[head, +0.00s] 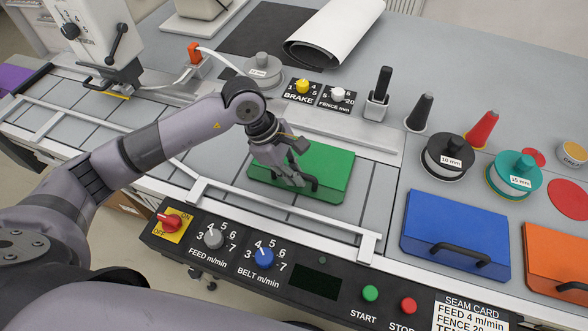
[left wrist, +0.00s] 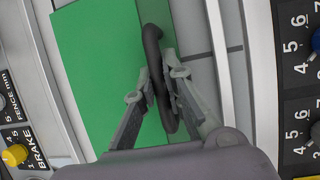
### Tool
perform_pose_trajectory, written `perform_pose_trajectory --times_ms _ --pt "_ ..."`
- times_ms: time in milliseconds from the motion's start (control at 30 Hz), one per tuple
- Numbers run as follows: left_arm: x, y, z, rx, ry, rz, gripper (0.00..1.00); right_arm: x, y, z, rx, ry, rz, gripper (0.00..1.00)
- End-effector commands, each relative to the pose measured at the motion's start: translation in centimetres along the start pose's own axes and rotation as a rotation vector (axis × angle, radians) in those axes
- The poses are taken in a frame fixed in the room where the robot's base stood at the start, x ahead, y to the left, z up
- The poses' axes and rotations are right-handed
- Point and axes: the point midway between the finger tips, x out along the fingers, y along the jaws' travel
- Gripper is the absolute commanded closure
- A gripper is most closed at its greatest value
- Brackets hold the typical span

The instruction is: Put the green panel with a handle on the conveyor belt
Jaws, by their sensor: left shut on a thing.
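The green panel (head: 325,168) lies flat on the grey slatted belt (head: 220,158), behind the front rail, in the head view. Its black handle (head: 312,184) is at the panel's near edge. My left gripper (head: 296,181) reaches down from the left and is shut on this handle. In the left wrist view the green panel (left wrist: 95,65) fills the left and middle, and the dark handle (left wrist: 153,60) stands between the two fingers (left wrist: 155,92). The fingers hide part of the handle. My right gripper is not in view.
A blue panel (head: 455,225) and an orange panel (head: 560,255), each with a black handle, lie to the right. A white front rail (head: 280,212) runs before the belt. The control panel (head: 250,250) with knobs is nearer. Spools (head: 447,160) and cones (head: 420,112) stand at right.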

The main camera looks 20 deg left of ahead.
Motion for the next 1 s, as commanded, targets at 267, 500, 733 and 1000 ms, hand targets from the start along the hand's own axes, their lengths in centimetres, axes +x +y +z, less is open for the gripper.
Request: perform_pose_trajectory --times_ms 267,500,733,1000 --pt "0.0 0.0 0.0 0.000 0.000 0.000 0.77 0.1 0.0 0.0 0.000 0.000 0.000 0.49" --pt "-0.1 0.0 0.0 -0.001 0.000 0.000 0.70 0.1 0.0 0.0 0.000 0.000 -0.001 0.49" --pt "-0.4 0.1 -0.1 0.000 0.001 0.001 0.70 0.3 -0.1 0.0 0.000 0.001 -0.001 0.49" --pt "-4.6 0.1 -0.2 0.001 0.002 0.006 0.70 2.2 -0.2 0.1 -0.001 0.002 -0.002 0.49"
